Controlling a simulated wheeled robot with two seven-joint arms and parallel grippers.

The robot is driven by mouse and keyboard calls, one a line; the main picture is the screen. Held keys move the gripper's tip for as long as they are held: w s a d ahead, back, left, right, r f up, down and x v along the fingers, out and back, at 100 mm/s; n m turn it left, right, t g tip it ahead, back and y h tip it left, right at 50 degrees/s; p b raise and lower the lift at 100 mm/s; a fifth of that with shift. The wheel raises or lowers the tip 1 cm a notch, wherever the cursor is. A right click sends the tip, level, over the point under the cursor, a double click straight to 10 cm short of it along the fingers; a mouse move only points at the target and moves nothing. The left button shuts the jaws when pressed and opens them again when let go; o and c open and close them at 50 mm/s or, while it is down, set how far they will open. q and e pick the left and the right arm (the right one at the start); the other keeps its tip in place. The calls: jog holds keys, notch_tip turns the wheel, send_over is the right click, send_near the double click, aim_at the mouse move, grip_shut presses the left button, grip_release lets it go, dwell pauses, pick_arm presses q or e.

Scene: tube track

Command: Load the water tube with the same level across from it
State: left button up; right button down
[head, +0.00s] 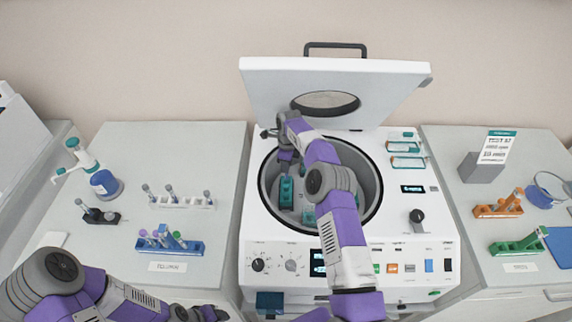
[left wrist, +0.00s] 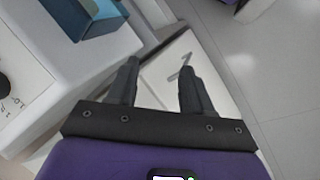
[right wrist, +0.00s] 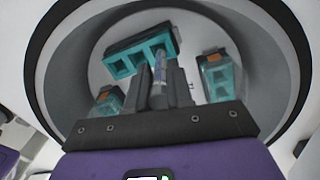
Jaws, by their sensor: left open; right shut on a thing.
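The open white centrifuge (head: 413,264) stands in the middle with its lid (head: 395,85) raised. My right arm reaches into its round bowl. My right gripper (right wrist: 159,82) is shut on a slim clear tube (right wrist: 158,70), held by the teal buckets inside the bowl. One teal bucket (right wrist: 140,52) with square openings lies just beyond the tube; I cannot tell whether the tube tip is in an opening. Other teal buckets sit to the right (right wrist: 216,80) and left (right wrist: 107,102). A bucket also shows in the head view (head: 286,193). My left gripper (left wrist: 160,80) is open and empty, away from the bowl.
On the left bench, a white rack (head: 180,203) and a blue rack (head: 172,248) hold tubes, with a pipette stand (head: 103,184) behind. On the right bench are an orange rack (head: 497,211) and a green rack (head: 515,246). The bowl wall (right wrist: 262,60) surrounds my right gripper.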

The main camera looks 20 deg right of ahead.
aim_at(285, 178)
jog(key=shift+f+b, duration=0.35)
jog(key=shift+f, duration=0.1)
dwell(0.6)
jog(key=shift+f+b, duration=0.3)
jog(key=shift+f, duration=0.15)
jog(key=shift+f, duration=0.15)
jog(key=shift+f+b, duration=1.15)
jog(key=shift+f, duration=0.45)
jog(key=c, duration=0.9)
grip_release()
jog(key=shift+c, duration=0.2)
